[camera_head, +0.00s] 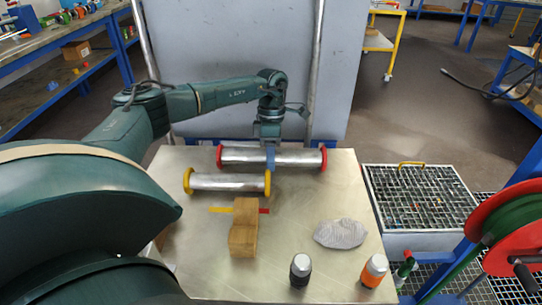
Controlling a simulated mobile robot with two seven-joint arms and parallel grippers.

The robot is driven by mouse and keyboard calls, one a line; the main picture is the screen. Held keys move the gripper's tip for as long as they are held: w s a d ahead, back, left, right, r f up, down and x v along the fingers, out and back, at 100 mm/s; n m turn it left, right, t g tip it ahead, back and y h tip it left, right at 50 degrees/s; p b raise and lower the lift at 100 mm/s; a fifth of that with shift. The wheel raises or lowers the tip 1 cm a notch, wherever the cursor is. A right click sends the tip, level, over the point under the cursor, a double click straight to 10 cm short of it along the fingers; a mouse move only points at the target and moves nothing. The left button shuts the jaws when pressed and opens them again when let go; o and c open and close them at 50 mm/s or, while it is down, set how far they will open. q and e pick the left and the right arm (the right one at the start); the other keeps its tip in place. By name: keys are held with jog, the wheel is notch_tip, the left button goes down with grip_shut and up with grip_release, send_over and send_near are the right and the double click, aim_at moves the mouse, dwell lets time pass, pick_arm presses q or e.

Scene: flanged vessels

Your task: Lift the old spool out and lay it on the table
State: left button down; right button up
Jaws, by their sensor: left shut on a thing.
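A steel spool with red end flanges (300,158) lies crosswise over the back part of the metal table (310,202). My left gripper (270,162) comes down from above and is shut on this red-flanged spool, left of its middle; I cannot tell whether the spool touches the table. A shorter steel spool with yellow end flanges (225,182) lies just in front of it, to the left, close to the gripper. Which spool is the old one the picture does not tell. My right gripper is not in view.
A wooden block (243,228), a crumpled grey cloth (340,233), a black-bodied bottle (300,270) and an orange-bodied one (374,270) stand or lie nearer me. A grated bin (420,200) and red reel (505,228) are right. The table's middle right is clear.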

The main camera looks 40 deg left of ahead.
pick_arm(q)
jog(key=shift+s+d+f, duration=0.1)
jog(key=shift+s+f, duration=0.05)
jog(key=shift+f, duration=0.15)
dwell(0.4)
jog(key=c, duration=0.8)
grip_release()
jog(key=shift+c, duration=0.2)
jog(key=shift+s, duration=0.1)
